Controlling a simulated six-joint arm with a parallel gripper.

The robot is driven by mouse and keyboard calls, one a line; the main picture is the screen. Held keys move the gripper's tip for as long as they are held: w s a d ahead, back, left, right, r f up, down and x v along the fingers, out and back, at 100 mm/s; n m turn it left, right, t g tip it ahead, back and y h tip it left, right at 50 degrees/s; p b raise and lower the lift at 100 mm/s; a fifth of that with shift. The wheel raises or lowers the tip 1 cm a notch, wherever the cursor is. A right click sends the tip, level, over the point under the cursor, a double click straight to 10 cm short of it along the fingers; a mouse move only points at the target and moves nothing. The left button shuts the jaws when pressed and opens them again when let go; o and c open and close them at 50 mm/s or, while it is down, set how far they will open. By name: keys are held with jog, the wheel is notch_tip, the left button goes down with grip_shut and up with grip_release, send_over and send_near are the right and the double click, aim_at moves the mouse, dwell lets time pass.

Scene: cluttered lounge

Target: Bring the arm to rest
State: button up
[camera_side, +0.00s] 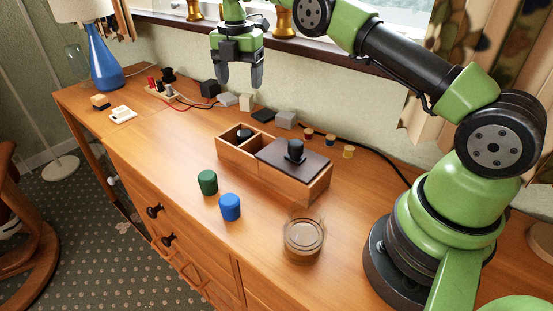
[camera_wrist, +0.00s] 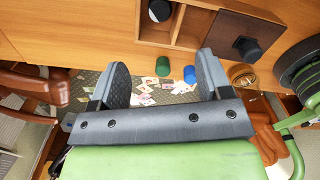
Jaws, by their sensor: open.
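My gripper (camera_side: 240,74) is open and empty, raised above the back of the wooden dresser top (camera_side: 150,137). Its fingers point down, with nothing between them. In the wrist view my gripper (camera_wrist: 157,82) shows its two dark fingers spread wide. A wooden box (camera_side: 290,183) stands below it to the front, apart from it. A dark lid (camera_side: 275,153) with a black knob covers the right part of the box. The left part is uncovered, with a dark round thing (camera_side: 244,134) in one compartment.
A green cylinder (camera_side: 207,182) and a blue cylinder (camera_side: 230,207) stand in front of the box. A glass mug (camera_side: 304,238) stands near my base. Several small blocks and cables lie along the wall. A blue lamp (camera_side: 107,62) stands at the far left.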

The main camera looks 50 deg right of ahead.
jog(key=shift+r, duration=0.3)
jog(key=s+a+r+m+t, duration=0.2)
jog(key=s+r+m, duration=0.35)
jog(key=r, duration=0.25)
jog(key=s+a+r+m+t, duration=0.1)
jog(key=s+a+r+m, duration=0.2)
jog(key=s+r+m, duration=0.4)
jog(key=s+a+f+m+t+y, duration=0.1)
jog(key=s+m+t, duration=0.1)
jog(key=s+m, duration=0.5)
jog(key=s+a+f+m+t+y, duration=0.1)
jog(key=s+a+m+t, duration=0.1)
jog(key=s+m, duration=0.4)
jog(key=s, duration=0.4)
jog(key=shift+s+a+m, duration=0.25)
jog(key=shift+s+m, duration=0.1)
jog(key=shift+s, duration=0.05)
